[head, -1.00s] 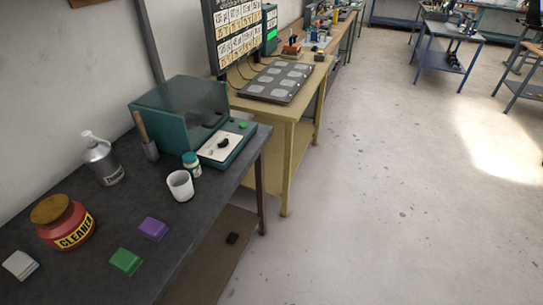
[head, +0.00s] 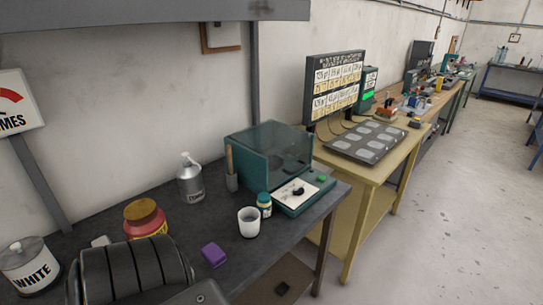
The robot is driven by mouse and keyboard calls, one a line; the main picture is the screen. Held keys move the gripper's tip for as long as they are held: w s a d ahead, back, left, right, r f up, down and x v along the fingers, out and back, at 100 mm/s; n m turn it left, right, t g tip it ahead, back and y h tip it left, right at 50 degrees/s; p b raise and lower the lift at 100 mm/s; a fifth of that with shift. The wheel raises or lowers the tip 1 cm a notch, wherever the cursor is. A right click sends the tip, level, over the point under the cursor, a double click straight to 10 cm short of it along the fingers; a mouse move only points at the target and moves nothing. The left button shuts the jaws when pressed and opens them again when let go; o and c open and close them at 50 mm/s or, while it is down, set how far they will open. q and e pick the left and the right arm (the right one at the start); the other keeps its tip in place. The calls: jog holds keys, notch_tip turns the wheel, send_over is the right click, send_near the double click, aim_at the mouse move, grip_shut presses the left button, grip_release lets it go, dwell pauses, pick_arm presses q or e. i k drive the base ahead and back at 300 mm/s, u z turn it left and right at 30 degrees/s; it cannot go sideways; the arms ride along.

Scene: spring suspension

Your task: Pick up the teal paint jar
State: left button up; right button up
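The small teal jar (head: 264,205), with a pale band around it, stands upright on the dark bench (head: 218,282) in the head view. It is just right of a white cup (head: 249,222) and in front of a teal box with a clear cover (head: 268,150). Neither of my grippers is in view. A dark ribbed arm part of mine fills the lower left and hides some of the bench.
A purple block (head: 214,254) lies left of the cup. A grey bottle (head: 190,178), a red cleaner tub (head: 145,220) and a white paint can (head: 28,268) stand further left. Open floor (head: 440,225) lies to the right.

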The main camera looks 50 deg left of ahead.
aim_at(264, 202)
jog(key=i, duration=3.2)
jog(key=u, duration=3.25)
